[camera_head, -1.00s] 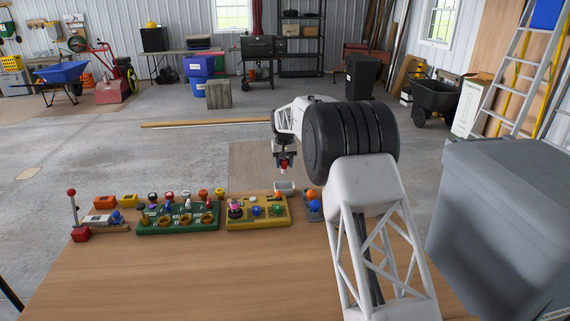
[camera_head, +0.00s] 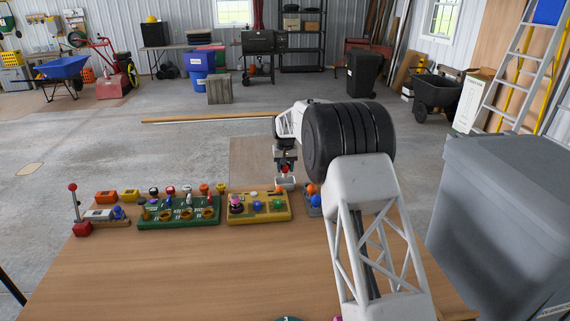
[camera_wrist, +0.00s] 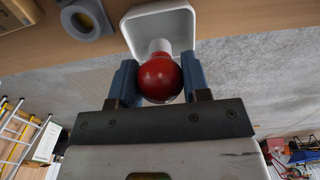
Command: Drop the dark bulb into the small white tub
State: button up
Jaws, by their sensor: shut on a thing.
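My gripper (camera_head: 285,167) is at the far edge of the table, above the small white tub (camera_head: 287,187). In the wrist view my gripper (camera_wrist: 158,80) is shut on a dark red bulb (camera_wrist: 160,78), its round glass between the two blue-grey fingers. The bulb's pale base points toward the white tub (camera_wrist: 130,32), whose open inside lies behind it in that view. The bulb is a small red spot (camera_head: 285,169) in the head view. Whether its base reaches below the tub's rim, I cannot tell.
The wooden table (camera_head: 180,265) carries a green board (camera_head: 178,212) and a yellow board (camera_head: 260,208) with several bulbs and knobs. A grey holder with orange and blue balls (camera_head: 314,199) stands right beside the tub. A large grey bin (camera_head: 500,220) stands right of the table.

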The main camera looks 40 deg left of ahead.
jog(key=shift+f, duration=1.3)
jog(key=o, duration=1)
jog(key=shift+r, duration=3.9)
